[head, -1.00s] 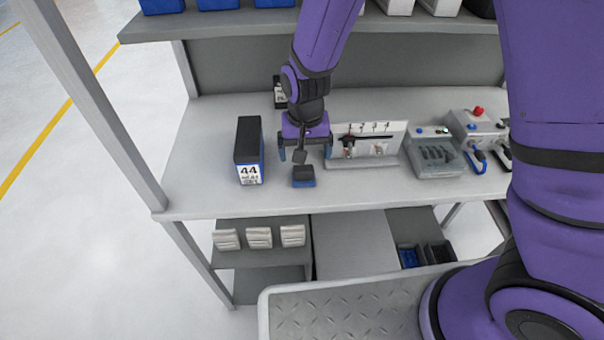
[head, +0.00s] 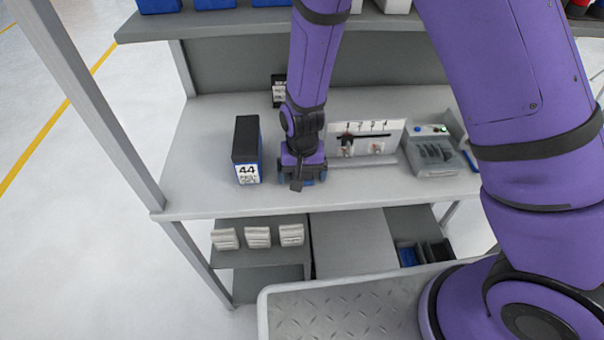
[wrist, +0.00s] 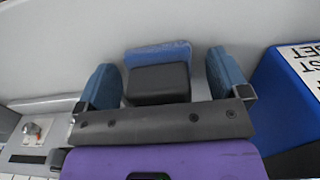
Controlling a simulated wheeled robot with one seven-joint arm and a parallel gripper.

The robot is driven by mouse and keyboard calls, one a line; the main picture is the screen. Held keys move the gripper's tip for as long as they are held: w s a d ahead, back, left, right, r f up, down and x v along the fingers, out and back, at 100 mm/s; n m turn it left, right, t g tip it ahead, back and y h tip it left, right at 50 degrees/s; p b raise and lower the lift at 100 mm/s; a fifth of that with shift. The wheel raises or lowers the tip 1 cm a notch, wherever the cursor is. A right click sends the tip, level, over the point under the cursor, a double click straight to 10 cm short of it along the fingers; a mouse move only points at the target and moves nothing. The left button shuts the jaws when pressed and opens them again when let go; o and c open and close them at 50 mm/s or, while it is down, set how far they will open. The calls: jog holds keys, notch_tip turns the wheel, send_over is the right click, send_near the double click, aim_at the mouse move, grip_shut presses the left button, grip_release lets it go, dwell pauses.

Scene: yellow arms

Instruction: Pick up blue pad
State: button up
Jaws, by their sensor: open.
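The blue pad (wrist: 158,54) lies on the bench with a black block-shaped part (wrist: 158,84) on its top. In the wrist view the black part is between the two blue fingers of my gripper (wrist: 163,82), with a gap on each side. The fingers are open and hold nothing. In the head view my gripper (head: 302,179) points down low over the bench, and the pad is hidden behind it.
A black and blue box marked 44 (head: 247,152) stands close left of my gripper. A numbered white panel (head: 367,138) and a grey device (head: 431,155) are to the right. A shelf (head: 400,25) is above. The bench front left is clear.

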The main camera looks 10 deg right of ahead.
jog(key=c, duration=1)
jog(key=shift+r, duration=0.2)
